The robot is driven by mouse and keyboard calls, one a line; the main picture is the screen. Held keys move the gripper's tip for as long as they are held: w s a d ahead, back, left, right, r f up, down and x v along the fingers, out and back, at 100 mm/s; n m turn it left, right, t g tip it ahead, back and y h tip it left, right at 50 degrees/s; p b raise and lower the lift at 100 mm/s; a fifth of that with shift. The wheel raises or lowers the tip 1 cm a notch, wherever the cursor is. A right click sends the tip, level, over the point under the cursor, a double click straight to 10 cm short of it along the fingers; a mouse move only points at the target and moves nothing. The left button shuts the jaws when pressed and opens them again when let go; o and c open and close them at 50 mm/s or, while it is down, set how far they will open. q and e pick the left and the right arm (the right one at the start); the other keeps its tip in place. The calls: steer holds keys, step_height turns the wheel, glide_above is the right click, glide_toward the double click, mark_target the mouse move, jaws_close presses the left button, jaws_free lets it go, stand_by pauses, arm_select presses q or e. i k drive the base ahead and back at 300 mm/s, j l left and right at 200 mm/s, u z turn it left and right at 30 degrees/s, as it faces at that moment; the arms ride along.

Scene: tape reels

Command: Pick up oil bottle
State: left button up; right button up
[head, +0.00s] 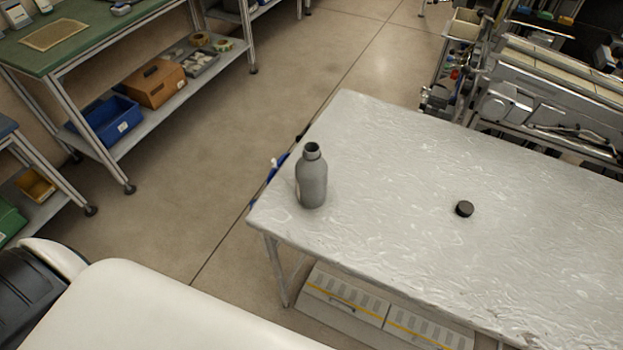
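A grey oil bottle (312,182) stands upright near the left corner of the light grey table (400,180). Its dark mouth is open, with no cap on it. A small round black cap (464,209) lies on the table to the right of the bottle. Neither of my grippers shows in the head view, and nothing touches the bottle.
The tabletop around the bottle and cap is clear. Grey drawers (345,299) are under the table. A green workbench (95,35) with a blue bin (107,121) and a brown box (154,84) stands at upper left. Metal machinery (540,90) is behind the table at right.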

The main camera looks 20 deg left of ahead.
mark_target(312, 170)
steer(key=j, duration=1)
steer(key=k+j+z, duration=0.1)
steer(key=j, duration=0.9)
